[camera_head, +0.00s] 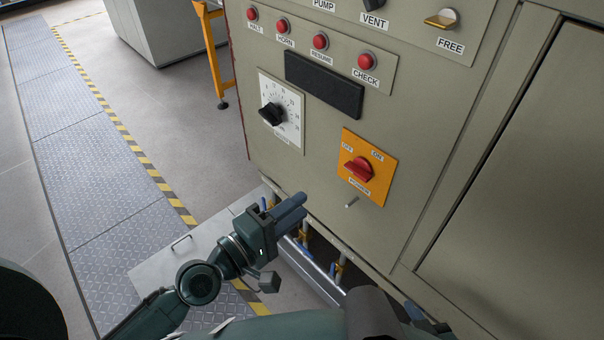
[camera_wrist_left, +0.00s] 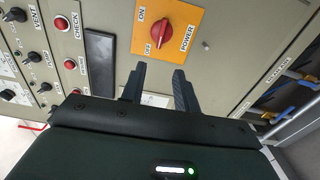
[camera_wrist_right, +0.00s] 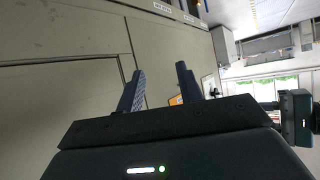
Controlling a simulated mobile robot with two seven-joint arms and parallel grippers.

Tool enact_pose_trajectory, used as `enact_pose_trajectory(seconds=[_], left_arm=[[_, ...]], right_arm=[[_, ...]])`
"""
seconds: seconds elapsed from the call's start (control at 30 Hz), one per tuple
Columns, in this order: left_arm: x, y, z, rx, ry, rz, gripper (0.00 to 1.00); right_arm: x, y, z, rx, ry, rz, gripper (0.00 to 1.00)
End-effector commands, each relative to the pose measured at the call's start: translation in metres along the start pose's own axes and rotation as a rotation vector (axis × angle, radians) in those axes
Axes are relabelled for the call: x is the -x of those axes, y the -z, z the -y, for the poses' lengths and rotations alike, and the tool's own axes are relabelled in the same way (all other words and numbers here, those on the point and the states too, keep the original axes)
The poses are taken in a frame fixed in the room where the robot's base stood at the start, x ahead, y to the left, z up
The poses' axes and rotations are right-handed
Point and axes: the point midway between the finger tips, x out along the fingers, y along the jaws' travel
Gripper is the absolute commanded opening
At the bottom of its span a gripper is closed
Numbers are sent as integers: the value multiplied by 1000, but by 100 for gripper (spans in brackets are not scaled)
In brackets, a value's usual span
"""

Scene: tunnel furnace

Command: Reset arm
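My left gripper (camera_head: 300,206) is in front of the lower part of the grey control cabinet (camera_head: 310,125), left of and below the red power switch (camera_head: 358,169) on its orange plate (camera_head: 381,179). In the left wrist view its two fingers (camera_wrist_left: 160,72) stand apart with nothing between them. The red switch (camera_wrist_left: 160,31) shows beyond the fingertips, clear of them. My right gripper (camera_wrist_right: 158,78) has its fingers apart and empty, facing a plain cabinet panel (camera_wrist_right: 75,110). In the head view my right arm runs along the bottom edge, and its fingers are hard to make out.
Red buttons (camera_head: 320,41), a dark display (camera_head: 323,84) and a dial with a black knob (camera_head: 271,114) sit on the cabinet face. Pipes and valves (camera_head: 338,271) run low under it. A yellow post (camera_head: 213,60) stands behind. The floor left (camera_head: 90,130) is clear.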

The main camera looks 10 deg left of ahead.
Motion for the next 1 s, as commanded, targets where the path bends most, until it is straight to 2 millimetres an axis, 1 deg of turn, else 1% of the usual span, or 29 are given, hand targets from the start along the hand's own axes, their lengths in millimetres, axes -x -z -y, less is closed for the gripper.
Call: enact_pose_trajectory(seconds=[0.17,0.27,0.37,0.47,0.5,0.6,0.7,0.83,0.9,1.0], left_arm=[[0,0,1,-7,3,-1,31],[4,-2,7,-84,31,-8,31],[14,-8,25,-280,107,-17,31],[31,-13,52,-559,232,-11,31],[40,-14,63,-675,290,-2,31],[63,-16,90,-942,435,42,31],[86,-16,112,-1154,563,103,31],[106,-15,128,-1324,670,170,31],[112,-15,132,-1368,696,189,31],[114,-14,134,-1389,707,198,31]], right_arm=[[0,0,0,-2,-1,1,36],[2,2,0,-5,-4,2,36],[4,5,-2,-9,-10,7,36],[7,7,-4,-14,-19,19,36],[8,7,-5,-17,-23,24,36],[9,4,-7,-22,-29,41,36],[10,2,-8,-25,-33,55,36],[11,-1,-10,-25,-38,65,36],[11,-3,-11,-25,-41,70,36],[10,-4,-12,-25,-43,72,36]])
